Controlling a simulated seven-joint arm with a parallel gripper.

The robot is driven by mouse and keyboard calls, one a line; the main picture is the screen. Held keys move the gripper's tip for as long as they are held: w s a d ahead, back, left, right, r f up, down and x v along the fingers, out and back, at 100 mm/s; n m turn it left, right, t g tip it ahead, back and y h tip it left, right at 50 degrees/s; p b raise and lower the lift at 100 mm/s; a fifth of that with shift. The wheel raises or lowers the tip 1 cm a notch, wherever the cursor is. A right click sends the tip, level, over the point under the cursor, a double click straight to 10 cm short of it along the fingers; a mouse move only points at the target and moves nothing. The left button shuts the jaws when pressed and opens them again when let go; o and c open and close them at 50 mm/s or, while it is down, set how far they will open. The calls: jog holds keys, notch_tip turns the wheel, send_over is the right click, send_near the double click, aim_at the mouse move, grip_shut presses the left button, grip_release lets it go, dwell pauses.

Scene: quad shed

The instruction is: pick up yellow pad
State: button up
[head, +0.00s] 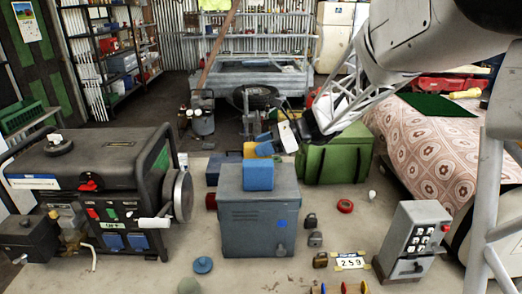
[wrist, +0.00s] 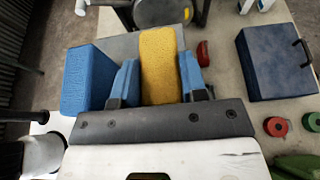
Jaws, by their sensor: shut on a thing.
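The yellow pad (wrist: 162,65) stands between the two blue-tipped fingers of my gripper (wrist: 158,82) in the wrist view. My gripper is shut on it, with one finger on each side. In the head view the yellow pad (head: 249,150) shows at the end of my gripper (head: 264,144), above and behind the grey metal box. Part of the pad is hidden there by the blue block and the fingers.
A blue block (head: 258,176) sits on the grey metal box (head: 260,222), close to my gripper. A blue toolbox (head: 220,163) is behind that box. A green chest (head: 335,157) is to the right, a generator (head: 85,185) to the left. Padlocks and small items lie in front.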

jog(key=shift+r, duration=4.95)
